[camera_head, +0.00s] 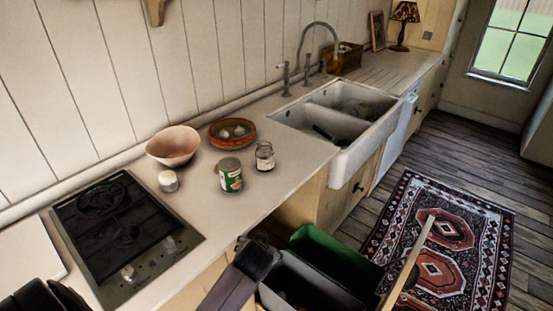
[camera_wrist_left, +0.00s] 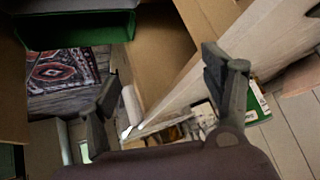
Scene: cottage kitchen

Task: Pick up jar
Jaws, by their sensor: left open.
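A clear glass jar (camera_head: 264,157) with a dark rim stands upright on the counter between the green can and the sink. A smaller white jar (camera_head: 168,181) stands beside the hob; I cannot tell which jar is meant. My left gripper (camera_head: 258,252) is in front of the counter edge, beside the green bin, apart from both jars. In the left wrist view its two fingers (camera_wrist_left: 165,95) are spread with nothing held between them.
The counter (camera_head: 285,185) also holds a green can (camera_head: 230,178), a pink bowl (camera_head: 173,145) and a red bowl (camera_head: 232,142). A sink (camera_head: 345,150) is to the right and a hob (camera_head: 120,225) to the left. An open green bin (camera_head: 340,262) stands below the counter.

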